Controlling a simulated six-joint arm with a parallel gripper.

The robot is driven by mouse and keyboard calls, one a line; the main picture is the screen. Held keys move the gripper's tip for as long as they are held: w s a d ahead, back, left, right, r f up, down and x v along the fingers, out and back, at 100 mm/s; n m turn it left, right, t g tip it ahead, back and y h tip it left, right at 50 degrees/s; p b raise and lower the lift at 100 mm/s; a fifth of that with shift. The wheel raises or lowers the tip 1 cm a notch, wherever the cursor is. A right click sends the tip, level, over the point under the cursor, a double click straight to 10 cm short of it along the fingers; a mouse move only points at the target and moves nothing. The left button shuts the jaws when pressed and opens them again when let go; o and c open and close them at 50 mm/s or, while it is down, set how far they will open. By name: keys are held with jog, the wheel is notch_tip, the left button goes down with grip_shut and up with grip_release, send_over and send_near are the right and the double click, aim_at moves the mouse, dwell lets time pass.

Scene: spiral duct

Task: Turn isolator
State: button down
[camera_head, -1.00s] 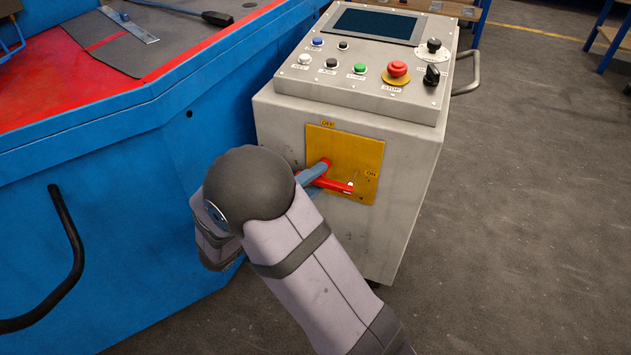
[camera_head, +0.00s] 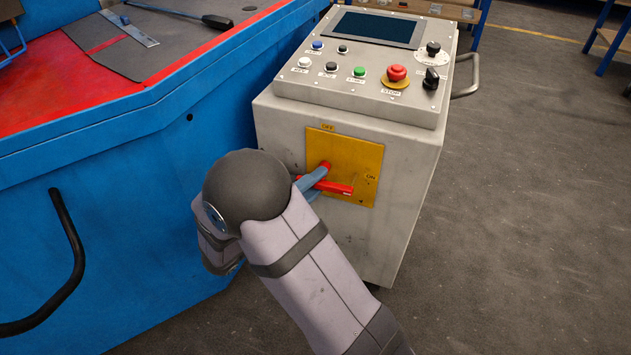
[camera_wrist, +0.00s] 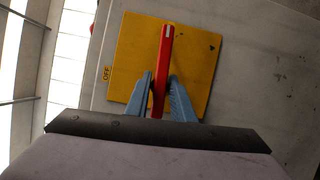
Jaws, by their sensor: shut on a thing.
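The isolator is a red lever handle (camera_head: 338,187) on a yellow plate (camera_head: 340,147) on the front of the grey control cabinet. The plate is marked OFF at its top and ON at its right. The handle's free end points right, towards the ON side. My gripper (camera_head: 314,180) has its blue fingers at the handle. In the wrist view, my gripper (camera_wrist: 160,84) is shut on the red handle (camera_wrist: 164,65), with one finger on each side of it. The OFF mark (camera_wrist: 107,73) shows at the left there.
The cabinet top carries a screen (camera_head: 377,28), several buttons, a red stop button (camera_head: 397,74) and black knobs. A blue bench (camera_head: 150,175) with a red top stands close at the left. The floor at the right (camera_head: 530,200) is clear.

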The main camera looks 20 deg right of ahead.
jog(key=n+t+p, duration=0.1)
jog(key=n, duration=0.2)
jog(key=n+h+p, duration=0.1)
jog(key=n+p, duration=0.1)
jog(key=n, duration=0.1)
jog(key=shift+r+t, duration=0.1)
jog(key=shift+t, duration=0.3)
jog(key=n+t+p, duration=0.2)
jog(key=n+p, duration=0.1)
jog(key=n, duration=0.2)
jog(key=shift+n, duration=0.4)
jog(key=shift+n+t+p, duration=0.55)
jog(key=shift+n+t, duration=0.25)
jog(key=shift+n, duration=0.4)
jog(key=n, duration=0.1)
jog(key=n+t+b, duration=0.1)
jog(key=shift+f+n, duration=0.3)
jog(key=shift+f, duration=0.05)
jog(key=shift+n+t+y+b, duration=0.5)
jog(key=shift+n+b, duration=0.5)
jog(key=shift+b, duration=0.1)
jog(key=n+t+b, duration=0.1)
jog(key=n+b, duration=0.1)
jog(key=b, duration=0.1)
jog(key=shift+y, duration=0.4)
jog(key=shift+n+b, duration=0.3)
jog(key=shift+b, duration=0.15)
jog(key=shift+r+n, duration=0.2)
jog(key=shift+n, duration=0.1)
